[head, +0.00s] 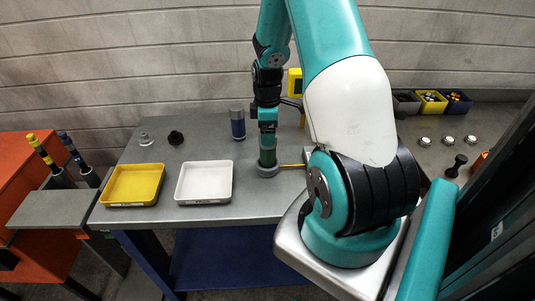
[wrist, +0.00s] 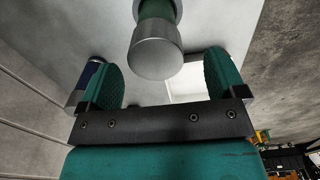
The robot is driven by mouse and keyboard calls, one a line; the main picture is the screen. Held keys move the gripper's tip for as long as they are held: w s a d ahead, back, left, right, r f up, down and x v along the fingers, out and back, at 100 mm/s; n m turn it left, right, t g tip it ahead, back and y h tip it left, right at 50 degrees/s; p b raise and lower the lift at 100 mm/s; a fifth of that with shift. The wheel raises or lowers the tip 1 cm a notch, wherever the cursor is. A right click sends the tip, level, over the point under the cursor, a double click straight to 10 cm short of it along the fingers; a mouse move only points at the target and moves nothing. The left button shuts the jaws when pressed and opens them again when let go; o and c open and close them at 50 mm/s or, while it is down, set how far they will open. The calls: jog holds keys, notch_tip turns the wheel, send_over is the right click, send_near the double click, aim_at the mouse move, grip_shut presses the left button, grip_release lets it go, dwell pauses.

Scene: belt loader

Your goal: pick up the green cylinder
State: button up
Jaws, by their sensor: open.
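The green cylinder (head: 268,157) stands upright in a grey round base on the grey table in the head view. In the wrist view its silver end (wrist: 155,52) faces the camera, with a green band (wrist: 156,9) beyond it. My gripper (head: 267,128) is above the cylinder in the head view, pointing down. In the wrist view my gripper (wrist: 164,72) is open, with one teal finger on each side of the silver end and visible gaps. Nothing is held. The head view does not show clearly how far the fingers reach down.
A blue cylinder with a grey top (head: 238,123) stands left of my gripper. A white tray (head: 204,200) and a yellow tray (head: 133,202) lie further left. A yellow rod (head: 291,166) is right beside the base. Small bins (head: 431,103) stand at the back right.

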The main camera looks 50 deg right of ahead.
aim_at(268, 154)
jog(key=shift+d+f+p, duration=0.2)
jog(key=shift+f+p, duration=0.8)
jog(key=shift+f, duration=1.2)
jog(key=c, duration=1.6)
grip_shut()
jog(key=shift+r, duration=0.2)
